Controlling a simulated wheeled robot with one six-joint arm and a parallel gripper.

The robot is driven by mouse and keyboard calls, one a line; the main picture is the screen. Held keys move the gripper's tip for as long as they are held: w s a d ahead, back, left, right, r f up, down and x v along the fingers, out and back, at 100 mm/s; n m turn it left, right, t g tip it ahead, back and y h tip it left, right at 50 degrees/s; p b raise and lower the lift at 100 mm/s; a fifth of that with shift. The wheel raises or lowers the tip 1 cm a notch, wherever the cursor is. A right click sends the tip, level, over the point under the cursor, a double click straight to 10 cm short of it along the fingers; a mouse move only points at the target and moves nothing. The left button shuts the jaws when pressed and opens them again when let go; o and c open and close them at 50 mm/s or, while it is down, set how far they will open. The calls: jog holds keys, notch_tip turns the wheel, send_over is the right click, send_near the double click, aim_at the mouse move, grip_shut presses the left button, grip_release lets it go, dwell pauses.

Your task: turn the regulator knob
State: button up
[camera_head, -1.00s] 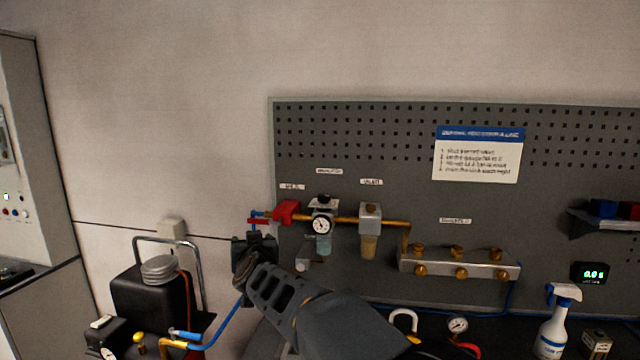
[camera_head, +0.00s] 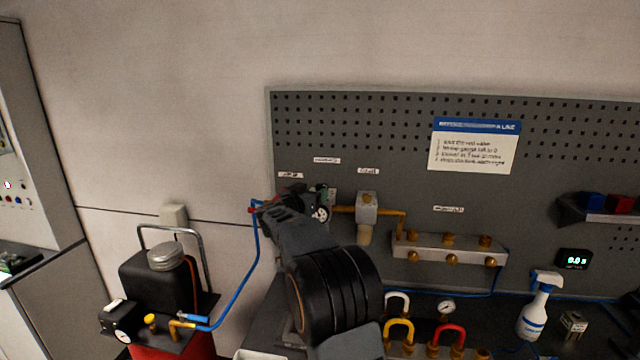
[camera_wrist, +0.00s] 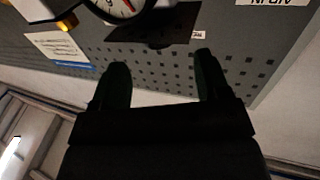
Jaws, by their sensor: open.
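The regulator is on the pegboard's left part, and its round white gauge (camera_head: 321,213) shows just right of my gripper (camera_head: 303,200). My gripper covers most of the regulator in the head view, and I cannot make out the knob there. In the wrist view my gripper (camera_wrist: 160,76) shows two dark fingers apart with nothing between them. The gauge (camera_wrist: 121,6) is cut by the top edge of that view. A dark flat shape (camera_wrist: 150,26) lies beyond the fingertips; I cannot tell whether it belongs to the knob.
The pegboard (camera_head: 380,115) carries an instruction sheet (camera_head: 473,147), a filter unit (camera_head: 366,208) and a brass-fitted manifold (camera_head: 448,248).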

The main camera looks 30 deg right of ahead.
aim_at(319, 188)
jog(key=shift+p+x, duration=0.75)
jog(key=shift+x, duration=2.05)
jog(key=c, duration=0.9)
